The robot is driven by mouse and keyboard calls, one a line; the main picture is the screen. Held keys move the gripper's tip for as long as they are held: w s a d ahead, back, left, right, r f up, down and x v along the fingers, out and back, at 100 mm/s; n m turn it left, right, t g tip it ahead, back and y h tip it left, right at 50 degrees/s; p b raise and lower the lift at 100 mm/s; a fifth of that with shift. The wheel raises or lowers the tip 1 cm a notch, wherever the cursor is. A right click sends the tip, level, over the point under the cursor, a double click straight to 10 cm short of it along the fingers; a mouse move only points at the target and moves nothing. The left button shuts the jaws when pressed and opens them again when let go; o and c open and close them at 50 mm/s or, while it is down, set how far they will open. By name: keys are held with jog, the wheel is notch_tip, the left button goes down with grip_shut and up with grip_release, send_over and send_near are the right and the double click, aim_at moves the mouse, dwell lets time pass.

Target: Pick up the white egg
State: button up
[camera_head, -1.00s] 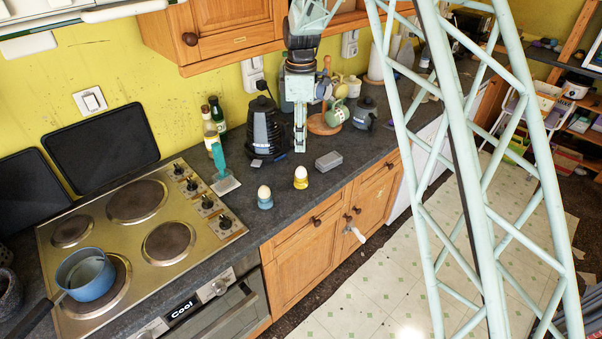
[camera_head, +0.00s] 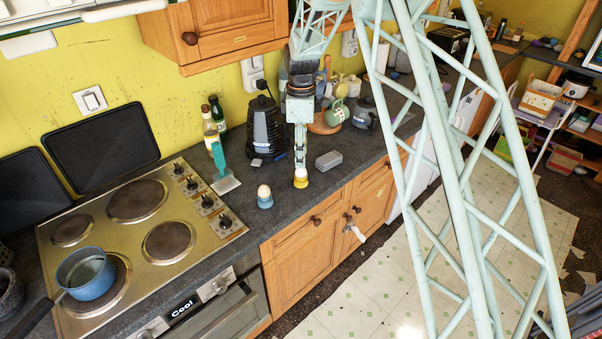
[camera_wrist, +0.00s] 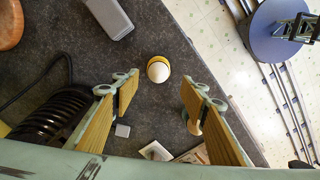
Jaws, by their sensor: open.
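A white egg (camera_wrist: 158,71) sits upright in a yellow egg cup (camera_head: 301,183) on the dark counter. My gripper (camera_wrist: 160,90) is open and empty; in the wrist view, the egg lies just ahead of the gap between its wooden-faced fingers. In the head view my gripper (camera_head: 300,163) hangs straight over the yellow cup and hides most of that egg. I cannot tell whether it touches. A cream-coloured egg (camera_head: 264,191) stands in a blue cup (camera_head: 265,202) to the left. In the wrist view a pale part of it seems to show behind the right finger.
A grey box (camera_head: 328,161) lies right of the yellow cup. A black kettle (camera_head: 265,130) stands behind on the left. The counter's front edge is close; the counter between the cups is clear.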

aim_at(301, 172)
jog(key=shift+f, duration=0.7)
jog(key=shift+f, duration=0.1)
jog(key=shift+w+f, duration=0.15)
jog(key=shift+f, duration=2.35)
jog(key=c, duration=0.9)
jog(key=shift+r, duration=0.2)
